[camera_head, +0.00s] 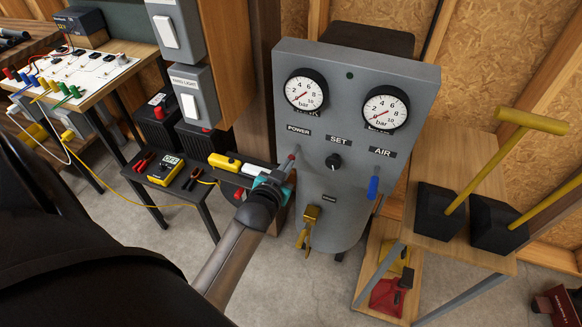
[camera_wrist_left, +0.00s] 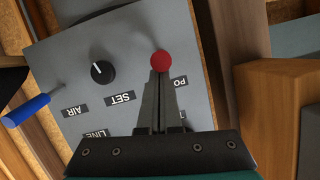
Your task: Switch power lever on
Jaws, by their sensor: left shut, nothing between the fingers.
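The power lever (camera_head: 291,158) has a red tip and sits under the POWER label on the grey control panel (camera_head: 350,135). In the left wrist view its round red knob (camera_wrist_left: 161,61) is just beyond my fingertips. My left gripper (camera_head: 284,170) is shut and empty, with its tips close to the knob; I cannot tell whether they touch it. In the left wrist view the narrow closed fingers (camera_wrist_left: 160,75) point at the knob and hide part of the POWER label and probably the lever's shaft. My right gripper is not in view.
The panel also carries two gauges (camera_head: 385,108), a black SET knob (camera_head: 333,161) and a blue AIR lever (camera_head: 373,187). A yellow valve handle (camera_head: 308,225) is below. Left are switch boxes (camera_head: 196,97) and a small multimeter table (camera_head: 170,190).

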